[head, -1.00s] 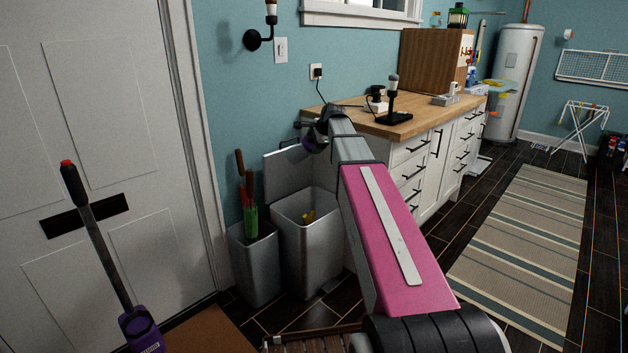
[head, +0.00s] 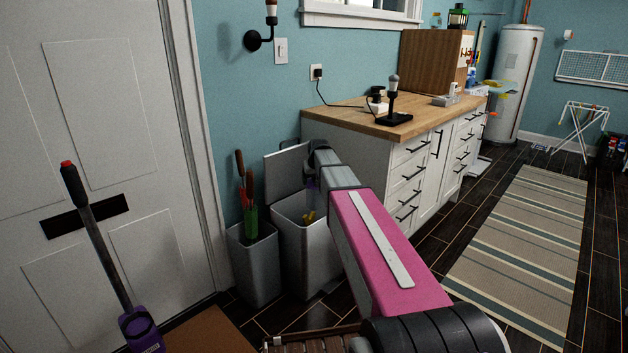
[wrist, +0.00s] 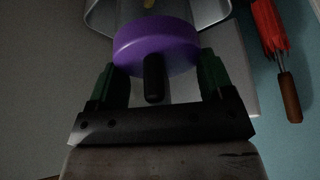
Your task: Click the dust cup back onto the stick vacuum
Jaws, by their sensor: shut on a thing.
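The stick vacuum (head: 97,240) stands tilted in front of the door at the left of the head view, with a dark tube, a red-tipped handle and a purple body (head: 140,332). Its lower end is cut off by the frame. In the wrist view my gripper (wrist: 157,76) is shut on the purple dust cup (wrist: 157,40), its dark green fingers on either side. In the head view my arm hides most of the gripper and cup, which are by the open bin, away from the vacuum. A dark rod-like part (wrist: 154,78) shows in front of the cup.
An open grey bin (head: 297,255) with something yellow inside stands beside a smaller bin (head: 253,265) holding an umbrella (head: 250,220). A wood-topped counter (head: 350,118) is behind my arm. A striped rug (head: 520,240) lies at the right.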

